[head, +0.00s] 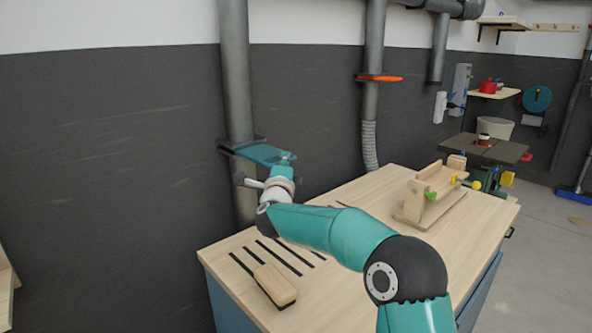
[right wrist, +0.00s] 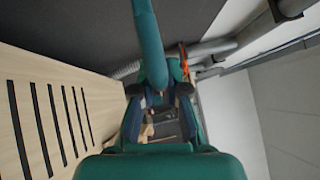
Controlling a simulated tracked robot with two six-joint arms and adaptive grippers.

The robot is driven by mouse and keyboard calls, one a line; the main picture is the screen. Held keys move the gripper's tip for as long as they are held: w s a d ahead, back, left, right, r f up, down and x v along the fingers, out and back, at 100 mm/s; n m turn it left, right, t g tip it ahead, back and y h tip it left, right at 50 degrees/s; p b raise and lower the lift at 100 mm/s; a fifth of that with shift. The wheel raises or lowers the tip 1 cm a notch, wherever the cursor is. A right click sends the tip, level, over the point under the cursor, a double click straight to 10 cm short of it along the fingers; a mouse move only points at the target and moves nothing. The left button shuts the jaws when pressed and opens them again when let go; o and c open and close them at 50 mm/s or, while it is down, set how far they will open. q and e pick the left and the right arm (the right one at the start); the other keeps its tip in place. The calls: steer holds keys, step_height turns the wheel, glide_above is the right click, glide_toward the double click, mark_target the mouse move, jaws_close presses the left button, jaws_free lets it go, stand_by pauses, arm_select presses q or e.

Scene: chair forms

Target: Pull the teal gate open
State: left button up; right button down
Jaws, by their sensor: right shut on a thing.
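The teal gate (head: 262,154) is a flat slide that juts to the right from a grey collar on the left vertical duct. My right gripper (head: 286,159) is at the gate's outer end, above the bench, and is shut on it. In the right wrist view the teal gate (right wrist: 148,45) runs down from the top edge to between the two dark fingertips (right wrist: 160,91). The exact contact is partly hidden by the gripper. My left gripper is not in view.
A wooden workbench (head: 350,265) stands under my right arm, with dark slots and a wooden block (head: 274,285). A wooden jig (head: 434,192) sits at its far right. An orange gate (head: 378,78) is on the second duct.

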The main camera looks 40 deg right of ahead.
steer(key=shift+f, duration=0.45)
steer(key=c, duration=1.2)
jaws_free()
steer(key=shift+s+r, duration=0.2)
steer(key=shift+r, duration=0.1)
steer(key=v, duration=1.2)
steer(key=shift+w, duration=0.1)
